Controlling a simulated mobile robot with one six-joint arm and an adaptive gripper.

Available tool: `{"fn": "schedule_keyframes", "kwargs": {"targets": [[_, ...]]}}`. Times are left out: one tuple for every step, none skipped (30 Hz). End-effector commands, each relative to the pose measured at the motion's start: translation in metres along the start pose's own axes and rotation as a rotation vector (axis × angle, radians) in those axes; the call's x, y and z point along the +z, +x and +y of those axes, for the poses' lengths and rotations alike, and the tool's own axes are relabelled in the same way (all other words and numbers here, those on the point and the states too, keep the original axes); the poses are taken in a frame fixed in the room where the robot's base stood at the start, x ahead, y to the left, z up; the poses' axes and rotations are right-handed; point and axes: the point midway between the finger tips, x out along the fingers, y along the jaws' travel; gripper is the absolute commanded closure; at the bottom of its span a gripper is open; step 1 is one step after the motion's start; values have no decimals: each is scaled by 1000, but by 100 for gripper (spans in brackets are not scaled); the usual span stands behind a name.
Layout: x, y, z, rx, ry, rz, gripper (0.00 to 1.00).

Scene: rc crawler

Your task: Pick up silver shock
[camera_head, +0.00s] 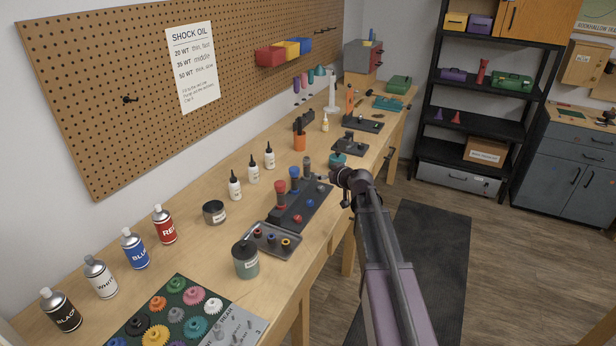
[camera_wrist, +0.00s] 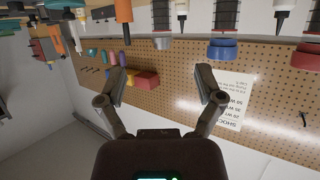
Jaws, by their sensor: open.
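The silver shock (camera_head: 307,165) appears as a small grey upright cylinder at the far end of the dark shock stand (camera_head: 310,208) on the workbench. A blue-topped shock (camera_head: 294,176) and a red-topped shock (camera_head: 280,190) stand nearer on the same stand. My gripper (camera_head: 330,178) is just right of the silver shock, apart from it. The wrist view is upside down. There my gripper (camera_wrist: 162,85) has its fingers spread with nothing between them.
A small parts tray (camera_head: 262,248) and a dark jar (camera_head: 246,262) are nearer. Spray cans (camera_head: 134,250) line the wall side. The pegboard (camera_wrist: 180,72) rises behind the bench. Open floor lies right.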

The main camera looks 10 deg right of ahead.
Motion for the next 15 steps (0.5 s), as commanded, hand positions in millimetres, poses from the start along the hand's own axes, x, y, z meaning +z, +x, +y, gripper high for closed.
{"fn": "schedule_keyframes", "kwargs": {"targets": [[0,0,0,0,0,-1,14],[0,1,0,0,0,-1,14],[0,2,0,0,0,-1,14],[0,3,0,-1,0,-1,14],[1,5,0,-1,0,-1,14],[1,8,0,-1,0,-1,14],[1,10,0,-1,0,-1,14],[1,13,0,-1,0,-2,14],[1,18,1,-2,0,-2,14],[2,22,1,-2,0,-2,14],[2,26,1,-2,0,-2,14],[2,32,1,-2,1,-2,14],[2,36,1,-2,1,-1,14],[2,41,1,-2,1,-1,14],[2,47,2,-1,1,-1,14]]}}
